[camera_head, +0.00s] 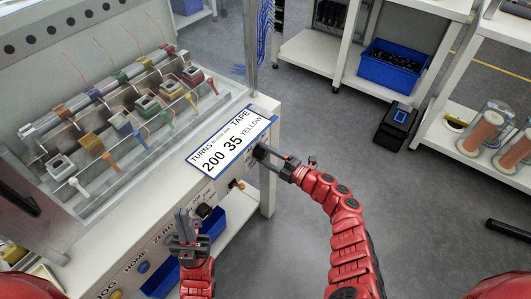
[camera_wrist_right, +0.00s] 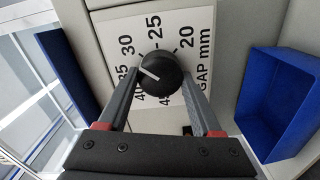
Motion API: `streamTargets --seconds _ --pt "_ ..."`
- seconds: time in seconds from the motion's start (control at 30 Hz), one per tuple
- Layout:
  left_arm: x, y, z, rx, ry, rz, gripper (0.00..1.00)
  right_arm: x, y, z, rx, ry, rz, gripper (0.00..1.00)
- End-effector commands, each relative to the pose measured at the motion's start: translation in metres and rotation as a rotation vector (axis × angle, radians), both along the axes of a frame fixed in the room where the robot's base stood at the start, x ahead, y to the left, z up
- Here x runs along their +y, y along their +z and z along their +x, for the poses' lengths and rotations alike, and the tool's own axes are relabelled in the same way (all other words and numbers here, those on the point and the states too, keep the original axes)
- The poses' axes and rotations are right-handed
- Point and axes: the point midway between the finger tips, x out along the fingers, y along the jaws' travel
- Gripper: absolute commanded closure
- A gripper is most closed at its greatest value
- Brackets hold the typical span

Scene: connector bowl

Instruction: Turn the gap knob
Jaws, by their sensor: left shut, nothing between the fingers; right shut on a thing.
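The gap knob (camera_wrist_right: 160,73) is round and black with a white pointer line, on a white dial plate (camera_wrist_right: 112,24) marked "GAP mm". In the right wrist view the pointer points left, toward the side with the 35 and 40 marks; the exact mark is unclear. My right gripper (camera_wrist_right: 160,72) is shut on the knob, one finger on each side. In the head view my right gripper (camera_head: 268,157) reaches the right end of the machine's front panel and mostly hides the knob. My left gripper (camera_head: 183,222) is shut and empty in front of the panel.
A sign (camera_head: 233,143) reading "TURNS 200, TAPE 35 YELLOW" lies just above the right gripper. Blue bins (camera_head: 208,222) hang below the panel; one bin (camera_wrist_right: 290,100) is right of the knob. Other controls, including a blue button (camera_head: 143,267), line the panel.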

Motion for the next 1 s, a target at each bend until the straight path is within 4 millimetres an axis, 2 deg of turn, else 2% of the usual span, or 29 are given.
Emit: streamTargets --seconds 0.6,0.63,0.77,0.8,1.0 --pt "0.0 0.0029 0.0 0.0 0.0 0.0 1.0 -0.0008 0.0 0.0006 0.033 -0.002 0.024 0.9" --pt "0.0001 0.0029 0.0 0.0 0.0 0.0 1.0 -0.0008 0.0 0.0006 0.033 -0.002 0.025 0.3" --pt "0.0001 0.0029 0.0001 0.0 0.0 0.0 1.0 -0.0005 0.0 0.0004 0.033 -0.001 0.024 0.07" --pt "0.0 0.0029 0.0 0.0 0.0 0.0 1.0 -0.0005 0.0 0.0004 0.033 -0.001 0.024 0.04" --pt "0.0 0.0029 0.0001 0.0 0.0 0.0 1.0 -0.0003 0.0 0.0002 0.033 -0.001 0.024 0.04"
